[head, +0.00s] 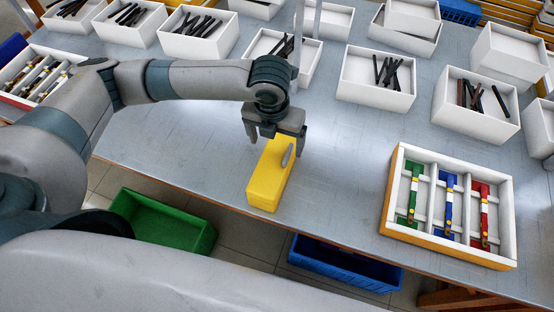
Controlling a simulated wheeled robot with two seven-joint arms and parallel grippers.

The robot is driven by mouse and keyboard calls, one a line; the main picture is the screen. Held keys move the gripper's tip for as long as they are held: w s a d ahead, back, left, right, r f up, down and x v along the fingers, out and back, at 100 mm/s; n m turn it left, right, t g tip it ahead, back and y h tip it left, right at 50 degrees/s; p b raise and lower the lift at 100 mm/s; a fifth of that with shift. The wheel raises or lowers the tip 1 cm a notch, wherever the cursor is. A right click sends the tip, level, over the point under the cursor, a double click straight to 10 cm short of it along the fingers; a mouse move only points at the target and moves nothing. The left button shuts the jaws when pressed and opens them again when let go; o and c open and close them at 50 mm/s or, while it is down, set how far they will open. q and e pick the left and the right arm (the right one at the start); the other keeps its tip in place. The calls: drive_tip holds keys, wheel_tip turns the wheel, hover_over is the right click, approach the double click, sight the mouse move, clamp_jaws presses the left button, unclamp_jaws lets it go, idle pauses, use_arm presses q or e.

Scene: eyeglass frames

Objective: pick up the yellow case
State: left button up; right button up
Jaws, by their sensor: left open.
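The yellow case (265,188) lies on the grey table near its front edge, with its long side running away from me. A small grey strip shows on its top right side. My left gripper (275,137) comes in from the left and points down over the far end of the case. Its fingers are apart, one on each side of that end. The gripper hides part of the far end, and I cannot tell whether the fingers touch it. My right gripper is not in view.
A divided tray (395,195) with green, blue and red pieces sits to the right. White boxes (375,85) with dark strips stand along the back. A green bin (160,222) and a blue bin (345,266) are below the front edge. Table beside the case is clear.

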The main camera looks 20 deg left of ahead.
sight(277, 154)
use_arm(q)
drive_tip(key=shift+w+f+p, duration=0.2)
drive_tip(key=shift+f+p, duration=0.1)
drive_tip(key=shift+f, duration=1.35)
drive_tip(key=shift+f+p, duration=0.45)
drive_tip(key=f, duration=0.1)
drive_tip(key=f+p, duration=0.1)
drive_tip(key=f, duration=0.1)
drive_tip(key=shift+w+f, duration=0.1)
drive_tip(key=shift+w, duration=0.15)
drive_tip(key=shift+w+f, duration=0.1)
drive_tip(key=shift+f, duration=0.4)
drive_tip(key=c, duration=1.3)
